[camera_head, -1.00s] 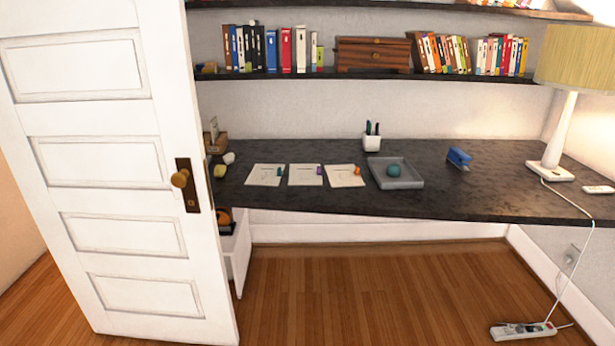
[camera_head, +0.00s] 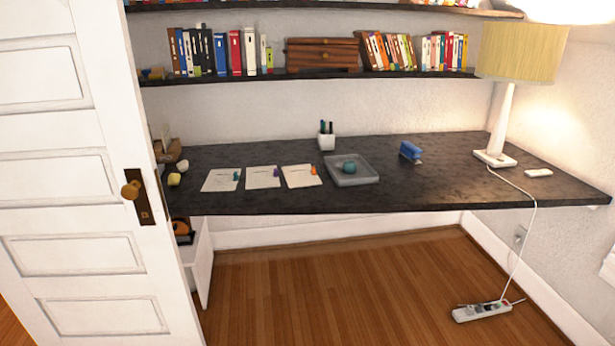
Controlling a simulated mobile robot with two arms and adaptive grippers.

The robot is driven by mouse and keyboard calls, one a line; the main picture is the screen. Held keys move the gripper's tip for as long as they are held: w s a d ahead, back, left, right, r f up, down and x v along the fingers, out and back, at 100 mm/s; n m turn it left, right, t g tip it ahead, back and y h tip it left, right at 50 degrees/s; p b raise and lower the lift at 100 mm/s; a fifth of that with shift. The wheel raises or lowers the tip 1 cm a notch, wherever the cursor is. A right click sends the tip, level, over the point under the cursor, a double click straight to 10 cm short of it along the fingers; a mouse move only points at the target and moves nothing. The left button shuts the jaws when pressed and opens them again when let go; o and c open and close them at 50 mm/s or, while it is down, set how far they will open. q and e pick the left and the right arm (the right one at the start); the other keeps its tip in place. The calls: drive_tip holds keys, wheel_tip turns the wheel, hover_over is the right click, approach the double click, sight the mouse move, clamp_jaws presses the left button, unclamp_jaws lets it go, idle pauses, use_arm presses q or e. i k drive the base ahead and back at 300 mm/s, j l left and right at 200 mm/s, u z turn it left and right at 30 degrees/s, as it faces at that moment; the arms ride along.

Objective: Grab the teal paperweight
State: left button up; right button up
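A round teal paperweight (camera_head: 349,167) sits in a shallow grey tray (camera_head: 362,180) on the dark desk (camera_head: 440,193), in the head view. A smaller teal item (camera_head: 237,175) lies on the leftmost of the papers on the desk. Neither of my grippers is in view.
A white door (camera_head: 75,225) stands open at the left, by the desk's left end. Papers (camera_head: 262,178), a pen cup (camera_head: 326,140), a blue stapler-like object (camera_head: 410,151) and a lamp (camera_head: 494,157) stand on the desk. A power strip (camera_head: 482,311) lies on the otherwise clear wooden floor (camera_head: 330,290).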

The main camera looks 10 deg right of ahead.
sight(348, 167)
drive_tip(key=i+l, duration=0.2)
drive_tip(key=i, duration=0.2)
drive_tip(key=i+l, duration=0.2)
drive_tip(key=i, duration=0.2)
